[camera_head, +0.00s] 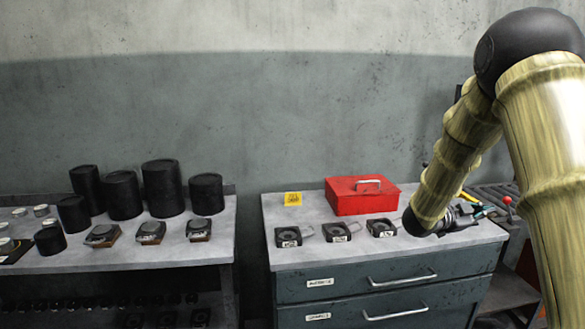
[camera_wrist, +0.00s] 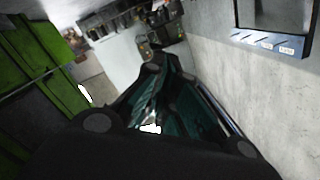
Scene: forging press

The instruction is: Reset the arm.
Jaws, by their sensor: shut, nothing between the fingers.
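My arm reaches in from the right in the head view, bamboo-patterned with black joints. My gripper (camera_head: 478,212) is at its end, over the right end of the grey cabinet top (camera_head: 300,258). It is partly hidden by the wrist and small in that view. In the wrist view my gripper (camera_wrist: 152,120) fills the lower middle, with its dark fingers drawn together. I see nothing held in it.
A red box (camera_head: 360,196) stands on the cabinet top, with several small black devices (camera_head: 337,232) in front. Several black cylinders (camera_head: 162,188) stand on the left table (camera_head: 130,254). A gap separates table and cabinet.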

